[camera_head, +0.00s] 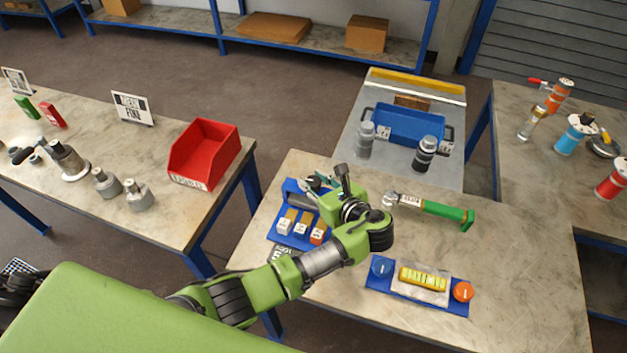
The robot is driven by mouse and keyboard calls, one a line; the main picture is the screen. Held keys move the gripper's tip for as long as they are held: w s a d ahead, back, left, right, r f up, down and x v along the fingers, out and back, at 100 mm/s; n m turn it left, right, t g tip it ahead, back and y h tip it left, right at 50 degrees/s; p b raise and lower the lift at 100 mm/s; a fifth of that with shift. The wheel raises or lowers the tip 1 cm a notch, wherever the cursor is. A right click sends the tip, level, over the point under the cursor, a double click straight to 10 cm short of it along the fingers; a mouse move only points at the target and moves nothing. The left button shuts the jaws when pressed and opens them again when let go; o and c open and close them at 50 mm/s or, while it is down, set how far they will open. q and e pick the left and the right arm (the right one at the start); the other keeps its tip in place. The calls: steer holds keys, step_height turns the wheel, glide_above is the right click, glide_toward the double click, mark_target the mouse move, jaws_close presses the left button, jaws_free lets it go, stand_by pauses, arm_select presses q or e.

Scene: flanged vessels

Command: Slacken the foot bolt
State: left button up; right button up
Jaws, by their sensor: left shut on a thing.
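My left gripper (322,185) is over the blue tool tray (290,187) on the middle table. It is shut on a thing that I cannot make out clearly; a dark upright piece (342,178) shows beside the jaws. The tray holds a grey-handled tool (302,201) and several small labelled blocks (301,228). A wrench with a green handle (445,211) lies right of my wrist, apart from it. I cannot make out a foot bolt. Grey flanged pieces (69,160) stand on the left table. My right gripper is not in view.
A red bin (204,153) stands on the left table. A second blue tray (416,296) with a yellow piece lies near the front. Behind, a cart holds a blue crate (408,125) and two cylinders. Colored vessels (574,136) stand on the right table. The middle table's right side is clear.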

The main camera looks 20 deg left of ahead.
mark_target(313, 180)
arm_select(q)
steer(key=shift+n+g+y+b, duration=0.45)
steer(key=shift+n+g+y, duration=0.35)
steer(key=shift+n+g, duration=0.3)
steer(key=shift+g, duration=0.3)
steer(key=o, duration=1.1)
step_height(313, 180, up, 10)
steer(key=shift+f, duration=0.1)
steer(key=shift+a, duration=0.1)
